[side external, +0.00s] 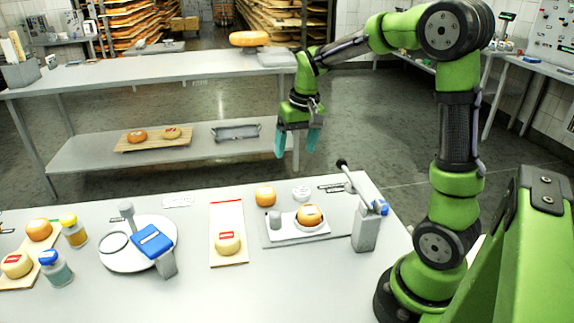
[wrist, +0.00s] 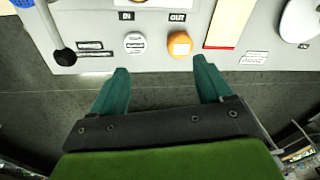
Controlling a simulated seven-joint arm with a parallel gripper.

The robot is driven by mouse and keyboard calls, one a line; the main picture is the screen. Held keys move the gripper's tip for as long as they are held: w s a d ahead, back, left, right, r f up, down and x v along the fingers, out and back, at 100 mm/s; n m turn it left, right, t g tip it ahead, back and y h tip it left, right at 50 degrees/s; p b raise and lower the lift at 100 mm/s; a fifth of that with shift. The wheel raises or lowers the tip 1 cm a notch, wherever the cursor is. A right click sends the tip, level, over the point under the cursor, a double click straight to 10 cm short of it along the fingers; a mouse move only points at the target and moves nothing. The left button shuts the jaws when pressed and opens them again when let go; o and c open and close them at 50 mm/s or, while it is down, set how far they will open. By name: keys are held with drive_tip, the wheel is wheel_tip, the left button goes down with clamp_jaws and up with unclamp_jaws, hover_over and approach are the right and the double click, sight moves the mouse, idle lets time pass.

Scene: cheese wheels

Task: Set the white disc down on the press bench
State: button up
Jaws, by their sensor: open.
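The white disc (side external: 301,193) lies flat near the far edge of the front table, just right of an orange cheese wheel (side external: 265,196). In the wrist view the disc (wrist: 134,43) has dark print on top and sits left of the orange wheel (wrist: 179,44). A grey slab (side external: 279,240) with a lever press (side external: 366,228) appears to be the press bench; it carries a white tray (side external: 284,231) with a topped cheese and a small grey cylinder. My gripper (side external: 297,147) is open and empty, raised beyond the table's far edge. Its teal fingers (wrist: 160,67) are spread apart.
The lever (side external: 350,173) sticks up right of the disc. A shelved bench (side external: 85,78) is behind; open floor lies between.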

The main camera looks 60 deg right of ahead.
drive_tip(key=s+a+r+n+t+y, duration=0.1)
drive_tip(key=s+a+r+t, duration=0.1)
drive_tip(key=s+a, duration=0.4)
drive_tip(key=s+a+r+n+t, duration=0.1)
drive_tip(key=s+a+r+t, duration=0.2)
drive_tip(key=s+a, duration=0.4)
drive_tip(key=a+r, duration=0.1)
drive_tip(key=a, duration=0.2)
drive_tip(key=shift+s+r+y, duration=0.15)
drive_tip(key=shift+s+y, duration=0.1)
drive_tip(key=shift+y, duration=0.15)
